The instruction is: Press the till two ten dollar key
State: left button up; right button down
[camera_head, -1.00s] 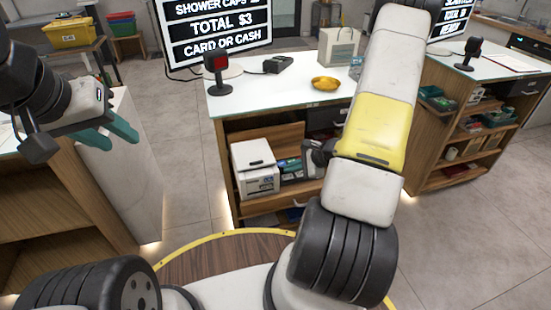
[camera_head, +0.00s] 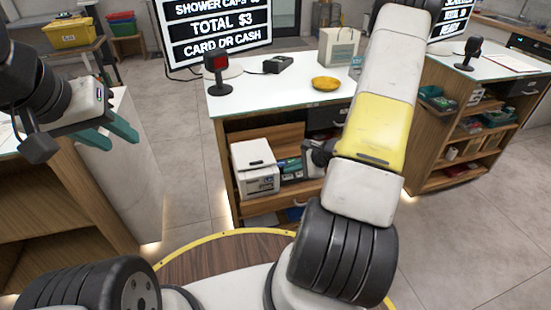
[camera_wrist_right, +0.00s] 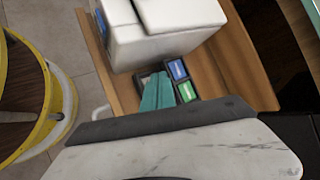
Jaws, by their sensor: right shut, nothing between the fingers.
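My right gripper (camera_wrist_right: 157,88) has its teal fingers together, with nothing between them. In the right wrist view it is over a wooden shelf, close to small boxes with a blue label (camera_wrist_right: 177,69) and a green label (camera_wrist_right: 186,91). In the head view my right arm reaches to the open shelves under the middle counter (camera_head: 285,100). My left gripper (camera_head: 122,142) is open and empty at the left. I cannot make out a ten dollar key in either view.
A white boxy device (camera_head: 254,168) sits on the shelf, and it also shows in the wrist view (camera_wrist_right: 165,28). A scanner (camera_head: 217,70), a card terminal (camera_head: 278,64), a gold bowl (camera_head: 325,83) and a paper bag (camera_head: 338,48) stand on the counter. Another counter (camera_head: 475,75) is at the right.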

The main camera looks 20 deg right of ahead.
aim_at(290, 177)
dwell(0.4)
jog(key=shift+f, duration=0.4)
jog(key=shift+f, duration=0.4)
dwell(0.5)
jog(key=shift+r, duration=3.35)
